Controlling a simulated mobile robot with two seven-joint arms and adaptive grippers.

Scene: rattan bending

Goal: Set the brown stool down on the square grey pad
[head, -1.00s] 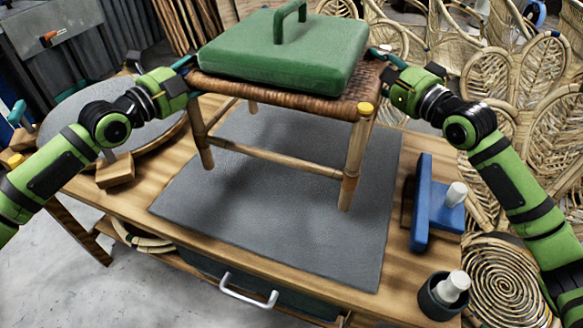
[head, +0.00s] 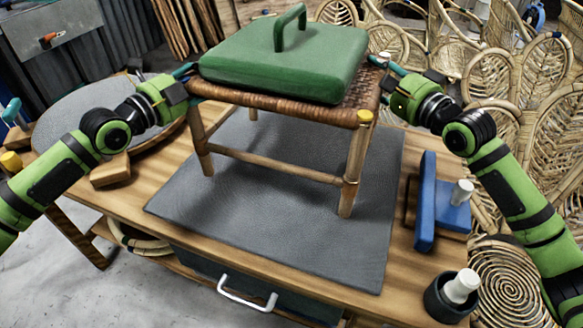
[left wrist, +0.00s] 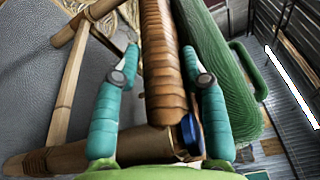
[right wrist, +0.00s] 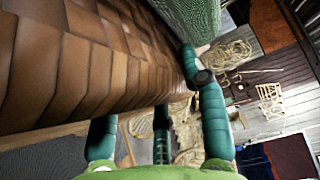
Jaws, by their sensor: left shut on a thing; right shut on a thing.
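The brown stool (head: 335,113), with a woven seat and pale cane legs, is upright over the square grey pad (head: 300,243). Its front feet look at or just above the pad; I cannot tell if they touch. A green block with a handle (head: 280,60) rests on the seat. My left gripper (head: 187,72) is shut on the seat's left edge; in the left wrist view its teal fingers straddle the seat rim (left wrist: 162,65). My right gripper (head: 384,62) is shut on the right edge; the seat fills much of the right wrist view (right wrist: 90,60), partly hiding the fingers.
A blue tool (head: 425,200) and a dark cup with a white peg (head: 452,298) stand right of the pad on the wooden table (head: 400,262). A round grey disc (head: 75,125) and wooden block (head: 110,172) are at left. Rattan chair backs (head: 545,75) stand behind.

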